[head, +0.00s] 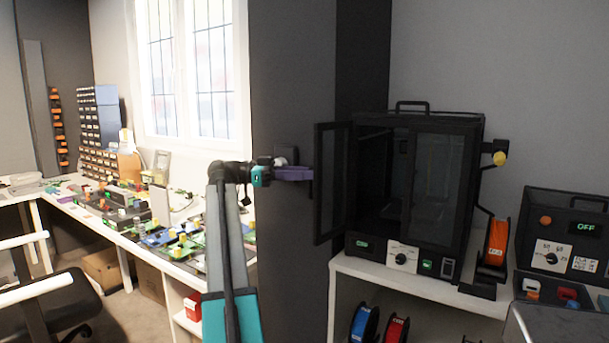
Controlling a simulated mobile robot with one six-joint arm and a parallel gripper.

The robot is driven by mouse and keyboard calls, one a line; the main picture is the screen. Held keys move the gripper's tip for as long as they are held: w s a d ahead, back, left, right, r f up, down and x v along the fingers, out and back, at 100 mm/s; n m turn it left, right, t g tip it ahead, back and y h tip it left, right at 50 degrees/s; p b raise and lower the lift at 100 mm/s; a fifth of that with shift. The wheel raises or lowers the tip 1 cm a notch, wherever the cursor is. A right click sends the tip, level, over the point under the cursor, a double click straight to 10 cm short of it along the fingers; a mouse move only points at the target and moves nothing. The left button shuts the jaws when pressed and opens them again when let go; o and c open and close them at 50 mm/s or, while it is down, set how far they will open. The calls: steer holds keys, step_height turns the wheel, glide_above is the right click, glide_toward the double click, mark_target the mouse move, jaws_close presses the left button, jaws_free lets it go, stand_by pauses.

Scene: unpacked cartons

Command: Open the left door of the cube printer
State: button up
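The cube printer (452,190) is a black box with glass panels, standing on a white shelf unit at the right. Its left door (332,182) is swung outward to the left, and the left half of the front is uncovered. The right door (435,188) is closed. My gripper (308,173), with purple fingers, is at the outer edge of the left door, about mid-height. Its fingertips meet or nearly meet the door edge; I cannot tell whether they touch it or how far apart they are. My arm reaches up from the bottom of the view.
A dark wall column (283,235) stands right behind my gripper. A white shelf (420,284) carries the printer, with an orange spool (496,243) at its right side. A control box (567,232) stands farther right. A cluttered workbench (150,235) and a chair (55,300) are at the left.

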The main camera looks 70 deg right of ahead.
steer(key=shift+w, duration=0.1)
steer(key=b+v, duration=0.1)
steer(key=v, duration=1.2)
steer(key=shift+w+b, duration=0.25)
steer(key=shift+b, duration=0.05)
steer(key=shift+a+r, duration=0.1)
steer(key=shift+a, duration=0.1)
